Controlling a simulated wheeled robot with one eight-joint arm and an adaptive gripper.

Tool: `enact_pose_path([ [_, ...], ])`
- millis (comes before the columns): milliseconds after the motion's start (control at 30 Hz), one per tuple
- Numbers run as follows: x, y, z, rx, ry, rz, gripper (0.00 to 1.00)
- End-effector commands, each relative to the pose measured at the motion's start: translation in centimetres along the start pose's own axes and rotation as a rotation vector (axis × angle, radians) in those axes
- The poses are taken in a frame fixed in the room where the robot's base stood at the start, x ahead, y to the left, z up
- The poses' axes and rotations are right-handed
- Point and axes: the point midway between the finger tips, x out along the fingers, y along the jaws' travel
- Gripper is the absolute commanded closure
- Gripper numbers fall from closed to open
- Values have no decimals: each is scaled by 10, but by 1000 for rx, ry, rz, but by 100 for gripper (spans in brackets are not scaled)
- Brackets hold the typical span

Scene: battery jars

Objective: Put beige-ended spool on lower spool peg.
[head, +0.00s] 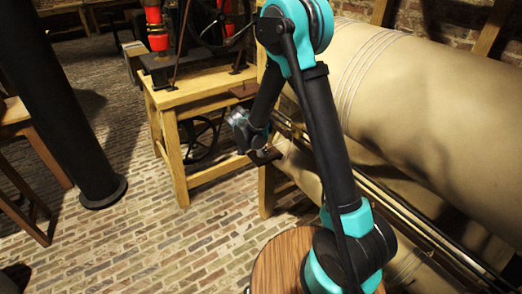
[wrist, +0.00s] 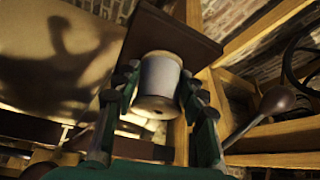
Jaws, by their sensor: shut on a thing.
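The beige-ended spool (wrist: 159,80), wound with pale thread, is between the fingers of my gripper (wrist: 158,88) in the wrist view. My gripper is shut on it, with one dark green finger on each side. The spool's lower beige end with a centre hole faces the camera. Its far end is close to a dark brown board (wrist: 187,30); I cannot tell whether they touch. No spool peg can be made out. In the head view the spool is not discernible, and my wrist is near small brown boards (head: 264,155) beside the wooden frame.
A large beige roll (head: 420,85) with metal rails (head: 400,205) below it fills the right side. A wooden stand (head: 190,98) with a wheel (head: 215,25) and red parts is behind. A black column (head: 75,100) stands left. The brick floor between is open.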

Motion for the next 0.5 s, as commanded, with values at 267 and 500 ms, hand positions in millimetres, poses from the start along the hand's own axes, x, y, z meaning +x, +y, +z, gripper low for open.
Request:
enact_pose_path([
  [267,0,0,0,0,0,0,38],
  [500,-1,0,0,0,0,0,38],
])
